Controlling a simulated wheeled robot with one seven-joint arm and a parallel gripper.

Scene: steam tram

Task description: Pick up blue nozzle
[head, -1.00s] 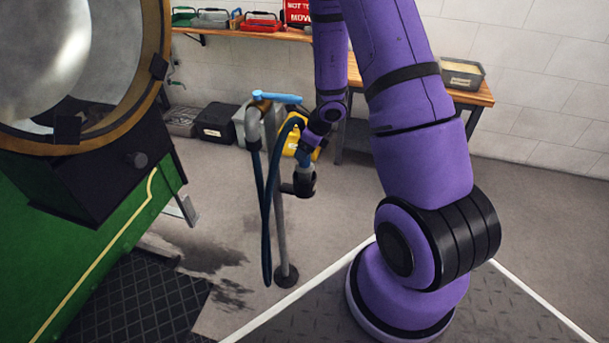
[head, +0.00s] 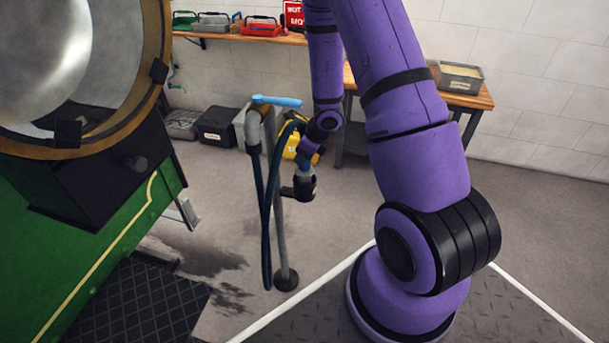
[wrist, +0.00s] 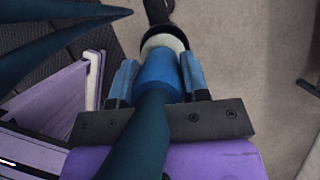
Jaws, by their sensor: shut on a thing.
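The blue nozzle (wrist: 160,72) has a pale ring at its far end and a dark hose running back from it beneath the wrist camera. My gripper (wrist: 158,82) is shut on it, with one blue-grey finger on each side. In the head view the nozzle (head: 304,172) shows small below my wrist, just above a black cup-like holder (head: 304,188) on the grey stand pipe (head: 280,220). In the wrist view the dark round holder (wrist: 165,38) lies around or just beyond the nozzle's tip; I cannot tell which.
The dark hose (head: 266,220) loops down beside the stand. A light-blue lever (head: 277,101) tops the stand. The green tram (head: 80,240) is at left. A wooden bench (head: 470,97) and boxes (head: 215,124) stand behind. Floor to the right is clear.

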